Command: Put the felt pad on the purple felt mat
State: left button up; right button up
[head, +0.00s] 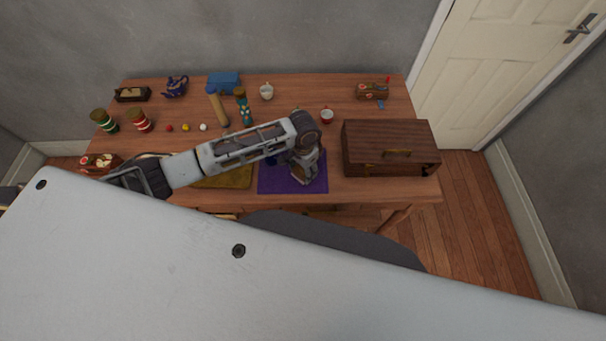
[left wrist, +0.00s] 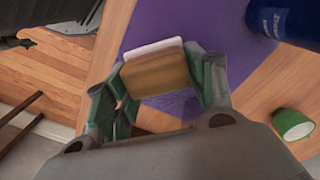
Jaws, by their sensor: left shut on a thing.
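My left gripper (head: 304,174) reaches over the purple felt mat (head: 275,184) at the table's front middle. The left wrist view shows the gripper (left wrist: 158,80) shut on the felt pad (left wrist: 155,74), a tan block with a white layer along one side. The purple mat (left wrist: 190,28) lies behind the pad in that view. I cannot tell whether the pad touches the mat. The pad is hidden by the gripper in the head view. My right gripper is not in view.
A dark blue can (left wrist: 287,20) stands by the pad's side of the mat, and a green cup (left wrist: 291,124) is near it. A wooden chest (head: 388,149) stands right of the mat. An olive mat (head: 232,178) lies to its left. Jars, cups and a teapot (head: 176,87) stand farther back.

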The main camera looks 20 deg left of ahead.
aim_at(303, 175)
pick_arm(q)
jog(key=shift+f, duration=1.85)
jog(key=shift+f, duration=0.15)
jog(key=o, duration=1)
jog(key=shift+c, duration=0.2)
jog(key=shift+r, duration=0.2)
jog(key=shift+r, duration=5.95)
